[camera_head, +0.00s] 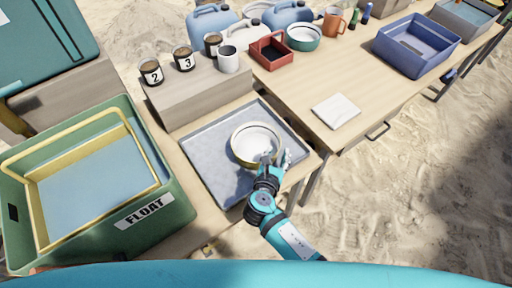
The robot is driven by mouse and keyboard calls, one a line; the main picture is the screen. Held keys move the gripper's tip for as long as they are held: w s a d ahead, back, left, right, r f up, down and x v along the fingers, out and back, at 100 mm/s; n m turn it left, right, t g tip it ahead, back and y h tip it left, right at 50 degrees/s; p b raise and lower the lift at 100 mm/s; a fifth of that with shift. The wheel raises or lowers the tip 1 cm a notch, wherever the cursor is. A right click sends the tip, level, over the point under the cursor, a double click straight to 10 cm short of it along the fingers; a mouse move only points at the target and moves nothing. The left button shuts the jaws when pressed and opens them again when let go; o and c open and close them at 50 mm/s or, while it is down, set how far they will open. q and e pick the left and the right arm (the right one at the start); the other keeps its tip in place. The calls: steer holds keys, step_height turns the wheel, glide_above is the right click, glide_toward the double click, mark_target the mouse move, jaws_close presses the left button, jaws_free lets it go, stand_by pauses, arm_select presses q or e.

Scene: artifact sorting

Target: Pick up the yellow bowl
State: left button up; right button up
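The yellow bowl (245,138), white inside with a dark line below the rim and a yellowish outside, sits on the grey metal tray (205,140). My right gripper (275,158) is at the bowl's near right rim. One finger shows over the inside of the bowl and another part shows outside the rim. The gripper hides that part of the rim, and I cannot tell whether the fingers press on it. My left gripper is not in view.
A green bin (180,212) labelled FLOAT stands at left. The right table holds a red box (270,52), a green bowl (303,38), a blue crate (415,48) and white paper (336,111).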

steer(key=x, duration=0.5)
steer(key=shift+w+a+f, duration=0.1)
steer(key=shift+a+f, duration=0.05)
steer(key=shift+f, duration=0.1)
jaws_close()
